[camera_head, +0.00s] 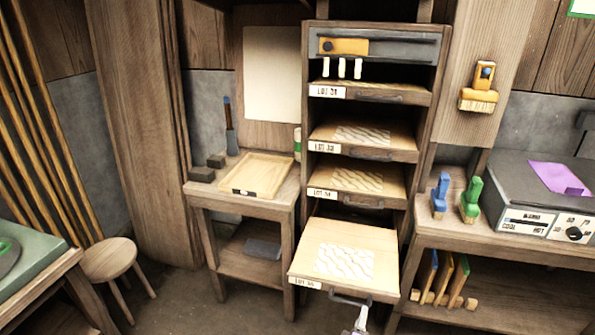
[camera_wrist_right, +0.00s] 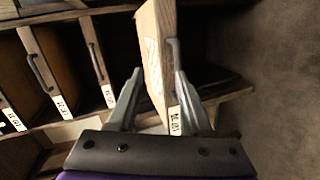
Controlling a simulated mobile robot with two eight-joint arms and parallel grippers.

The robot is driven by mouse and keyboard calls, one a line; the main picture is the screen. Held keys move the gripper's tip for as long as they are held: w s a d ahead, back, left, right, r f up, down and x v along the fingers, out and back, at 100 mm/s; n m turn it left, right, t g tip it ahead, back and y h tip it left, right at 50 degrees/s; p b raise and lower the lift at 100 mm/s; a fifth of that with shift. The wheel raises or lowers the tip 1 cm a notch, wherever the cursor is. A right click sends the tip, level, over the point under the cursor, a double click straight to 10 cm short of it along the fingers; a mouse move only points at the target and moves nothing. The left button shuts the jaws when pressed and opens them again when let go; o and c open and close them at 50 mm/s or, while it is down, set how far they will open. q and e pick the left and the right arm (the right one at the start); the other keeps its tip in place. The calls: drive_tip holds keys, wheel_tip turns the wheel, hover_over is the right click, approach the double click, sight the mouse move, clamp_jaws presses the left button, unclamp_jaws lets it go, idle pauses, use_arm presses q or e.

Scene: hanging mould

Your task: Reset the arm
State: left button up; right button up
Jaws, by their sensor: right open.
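My right gripper (camera_head: 361,320) shows at the bottom edge of the head view, close to the handle (camera_head: 350,300) of the lowest drawer (camera_head: 310,240). That drawer is pulled out of the wooden rack and bears a pale patterned sheet (camera_head: 344,261). In the right wrist view my right gripper (camera_wrist_right: 157,76) is open, its two fingers on either side of the pulled-out drawer's front (camera_wrist_right: 153,50) and handle (camera_wrist_right: 173,52). Whether the fingers touch the drawer or handle cannot be told. My left gripper is in neither view.
Several closed drawers with labels (camera_head: 322,194) sit above the open one. A side table with a wooden tray (camera_head: 257,174) stands left of the rack, a stool (camera_head: 107,257) farther left. A bench with a grey machine (camera_head: 540,190) and brushes (camera_head: 471,198) stands to the right.

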drive_tip(key=s+d+r+m+g, duration=0.2)
drive_tip(key=s+r+m, duration=0.1)
drive_tip(key=s+r, duration=0.15)
drive_tip(key=s+d+r+m+g, duration=0.3)
drive_tip(key=s+r, duration=0.1)
drive_tip(key=s, duration=0.2)
drive_tip(key=s+a+r+m+g+y, duration=0.1)
drive_tip(key=s+a+m+g+y, duration=0.15)
drive_tip(key=s, duration=0.75)
drive_tip(key=s+a+m+g+y, duration=0.1)
drive_tip(key=s+a+m+y, duration=0.2)
drive_tip(key=s, duration=0.7)
use_arm(q)
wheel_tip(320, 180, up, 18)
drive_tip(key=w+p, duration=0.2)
drive_tip(key=p, duration=1.3)
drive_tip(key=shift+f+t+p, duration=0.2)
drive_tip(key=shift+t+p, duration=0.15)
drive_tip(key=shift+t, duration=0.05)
use_arm(e)
wheel_tip(320, 180, up, 18)
drive_tip(key=w, duration=0.1)
drive_tip(key=shift+w+a+f, duration=0.15)
drive_tip(key=shift+w+a, duration=0.15)
drive_tip(key=shift+w, duration=0.1)
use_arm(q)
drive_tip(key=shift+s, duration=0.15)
use_arm(e)
drive_tip(key=shift+s+t, duration=0.15)
drive_tip(key=shift+t, duration=0.1)
